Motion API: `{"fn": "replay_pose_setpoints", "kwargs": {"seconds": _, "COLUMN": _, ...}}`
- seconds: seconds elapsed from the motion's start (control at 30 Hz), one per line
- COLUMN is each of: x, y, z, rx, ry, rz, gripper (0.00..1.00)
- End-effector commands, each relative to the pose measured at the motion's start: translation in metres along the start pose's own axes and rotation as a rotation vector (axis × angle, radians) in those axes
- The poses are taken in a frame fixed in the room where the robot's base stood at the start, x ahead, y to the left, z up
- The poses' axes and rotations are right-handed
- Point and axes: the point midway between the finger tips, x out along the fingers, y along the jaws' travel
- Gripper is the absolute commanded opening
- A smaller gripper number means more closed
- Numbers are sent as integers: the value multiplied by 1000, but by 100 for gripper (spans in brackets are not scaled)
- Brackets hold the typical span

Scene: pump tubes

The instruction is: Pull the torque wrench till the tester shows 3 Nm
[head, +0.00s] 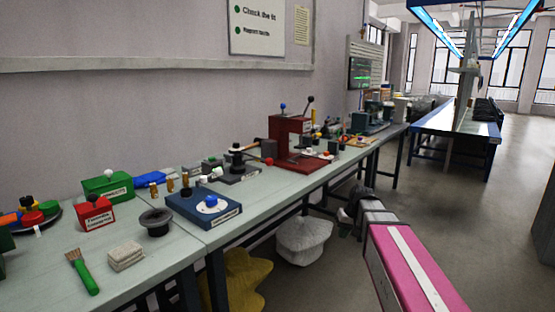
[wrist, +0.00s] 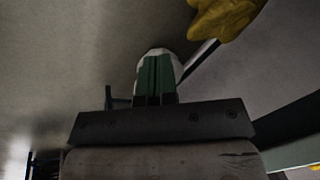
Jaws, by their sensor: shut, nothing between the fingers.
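I cannot pick out the torque wrench or the tester's reading for certain. My gripper (head: 347,215) is in front of the bench, low, beyond the end of my pink arm link and apart from the table. In the wrist view my gripper (wrist: 156,68) shows its green fingers together, with nothing held between them.
The long workbench (head: 130,262) carries a blue box (head: 204,208), a red press (head: 290,135), a green box (head: 107,185) and a brush (head: 82,272). A white sack (head: 303,241) and a yellow sack (head: 236,280) lie beneath. The aisle floor right of the bench is clear.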

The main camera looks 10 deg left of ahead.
Motion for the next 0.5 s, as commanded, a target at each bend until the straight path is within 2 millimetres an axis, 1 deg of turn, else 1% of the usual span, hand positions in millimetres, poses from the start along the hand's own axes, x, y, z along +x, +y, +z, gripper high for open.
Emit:
{"fn": "replay_pose_setpoints", "kwargs": {"seconds": 0.03, "x": -14, "y": -12, "z": -22, "rx": -29, "ry": 14, "rz": -24, "gripper": 0}}
{"fn": "replay_pose_setpoints", "kwargs": {"seconds": 0.1, "x": -34, "y": -30, "z": -43, "rx": -71, "ry": 28, "rz": -62, "gripper": 0}}
{"fn": "replay_pose_setpoints", "kwargs": {"seconds": 0.27, "x": -84, "y": -74, "z": -86, "rx": -173, "ry": 60, "rz": -147, "gripper": 0}}
{"fn": "replay_pose_setpoints", "kwargs": {"seconds": 0.4, "x": -132, "y": -115, "z": -118, "rx": -271, "ry": 90, "rz": -219, "gripper": 0}}
{"fn": "replay_pose_setpoints", "kwargs": {"seconds": 0.47, "x": -154, "y": -134, "z": -130, "rx": -314, "ry": 101, "rz": -250, "gripper": 0}}
{"fn": "replay_pose_setpoints", "kwargs": {"seconds": 0.5, "x": -169, "y": -146, "z": -138, "rx": -344, "ry": 111, "rz": -271, "gripper": 0}}
